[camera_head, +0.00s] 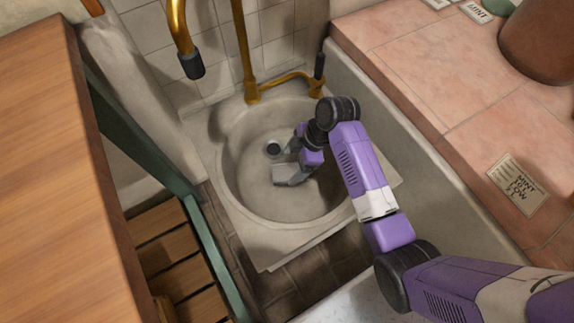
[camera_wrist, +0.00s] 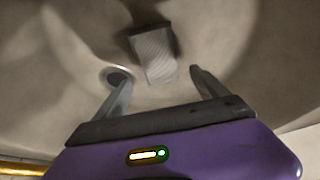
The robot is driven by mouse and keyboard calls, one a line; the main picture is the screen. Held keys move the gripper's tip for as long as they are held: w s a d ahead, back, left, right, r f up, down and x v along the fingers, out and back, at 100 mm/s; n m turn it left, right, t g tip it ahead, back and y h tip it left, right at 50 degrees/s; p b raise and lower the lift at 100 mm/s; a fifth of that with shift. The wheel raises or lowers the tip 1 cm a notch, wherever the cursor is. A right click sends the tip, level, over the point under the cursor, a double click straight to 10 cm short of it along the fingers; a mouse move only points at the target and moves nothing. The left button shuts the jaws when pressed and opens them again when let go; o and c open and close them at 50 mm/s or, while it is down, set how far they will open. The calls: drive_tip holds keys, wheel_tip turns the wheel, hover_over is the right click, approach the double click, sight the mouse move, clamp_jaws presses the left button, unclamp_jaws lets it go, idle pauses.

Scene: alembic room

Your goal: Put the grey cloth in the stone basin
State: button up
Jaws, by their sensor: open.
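The round stone basin (camera_head: 240,185) has a drain hole and stands below brass pipes in the middle of the head view. My gripper (camera_head: 289,160) is down inside the basin, jaws open. The small grey cloth (camera_head: 293,176) shows at its fingers. In the wrist view the cloth (camera_wrist: 158,55) is a pale, ribbed block with a dark side, lying beyond my two spread fingertips (camera_wrist: 160,78) and not between them. The drain hole (camera_wrist: 118,77) is beside it, to the left. The cloth appears to be inside the basin; its contact with the floor is hard to see.
A brass spout (camera_head: 181,35) hangs at the upper left, and a brass pipe (camera_head: 250,70) rises behind the basin. A wooden top (camera_head: 50,150) is at left. A pink tiled counter (camera_head: 440,60) at right holds a brown pot (camera_head: 540,45) and labels.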

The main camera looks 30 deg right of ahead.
drive_tip(key=p+v, duration=0.2)
drive_tip(key=v, duration=0.4)
drive_tip(key=shift+d+r, duration=0.2)
drive_tip(key=shift+r, duration=0.15)
